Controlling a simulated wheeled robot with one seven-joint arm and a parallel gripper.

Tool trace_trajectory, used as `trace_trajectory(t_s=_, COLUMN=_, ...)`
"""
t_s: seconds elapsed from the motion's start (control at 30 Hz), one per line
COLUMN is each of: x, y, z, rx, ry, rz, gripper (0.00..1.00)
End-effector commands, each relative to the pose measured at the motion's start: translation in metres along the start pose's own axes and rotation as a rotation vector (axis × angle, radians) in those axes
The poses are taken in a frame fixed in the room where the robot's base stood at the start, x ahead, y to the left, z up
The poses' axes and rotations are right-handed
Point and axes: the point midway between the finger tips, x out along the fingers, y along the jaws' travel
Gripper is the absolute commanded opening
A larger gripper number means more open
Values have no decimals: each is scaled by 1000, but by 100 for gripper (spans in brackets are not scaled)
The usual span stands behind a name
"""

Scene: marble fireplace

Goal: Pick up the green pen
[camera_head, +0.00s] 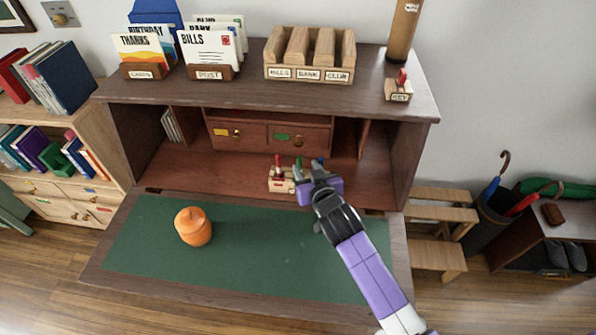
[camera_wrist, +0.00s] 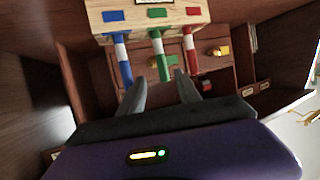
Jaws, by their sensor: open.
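A small light-wood pen holder (camera_head: 281,182) stands inside the desk's recess, at the back of the green writing mat. It holds a red pen (camera_head: 277,160), a green pen (camera_head: 298,165) and a blue pen (camera_head: 320,161). In the wrist view the green pen (camera_wrist: 159,57) is in the middle, between the blue pen (camera_wrist: 122,60) and the red pen (camera_wrist: 191,50). My gripper (camera_wrist: 160,77) is open, its two fingers pointing toward the holder. The green pen's end shows in the gap between the fingertips; contact cannot be told. In the head view my gripper (camera_head: 313,176) partly hides the holder.
Two small drawers (camera_head: 298,137) are behind the holder. The desk's top shelf (camera_head: 245,94) overhangs the recess, and its right side wall is close to my gripper.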

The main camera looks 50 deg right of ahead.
Motion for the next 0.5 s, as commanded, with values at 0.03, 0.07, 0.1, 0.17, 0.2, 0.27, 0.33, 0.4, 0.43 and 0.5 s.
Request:
trace_trajectory(t_s=0.03, x=4, y=-1, z=-2, rx=1, ry=1, rz=0, gripper=40)
trace_trajectory(t_s=0.07, x=6, y=-1, z=-2, rx=0, ry=1, rz=0, gripper=40)
trace_trajectory(t_s=0.1, x=10, y=-2, z=-2, rx=0, ry=1, rz=-1, gripper=40)
trace_trajectory(t_s=0.17, x=16, y=-4, z=-4, rx=0, ry=1, rz=-1, gripper=40)
trace_trajectory(t_s=0.2, x=22, y=-5, z=-5, rx=0, ry=1, rz=-1, gripper=40)
trace_trajectory(t_s=0.27, x=30, y=-7, z=-6, rx=0, ry=2, rz=-1, gripper=40)
trace_trajectory(t_s=0.33, x=40, y=-7, z=-5, rx=0, ry=0, rz=0, gripper=40)
trace_trajectory(t_s=0.4, x=47, y=-7, z=-4, rx=0, ry=1, rz=0, gripper=40)
trace_trajectory(t_s=0.43, x=49, y=-7, z=-4, rx=0, ry=1, rz=0, gripper=40)
trace_trajectory(t_s=0.5, x=53, y=-7, z=-4, rx=0, ry=1, rz=0, gripper=40)
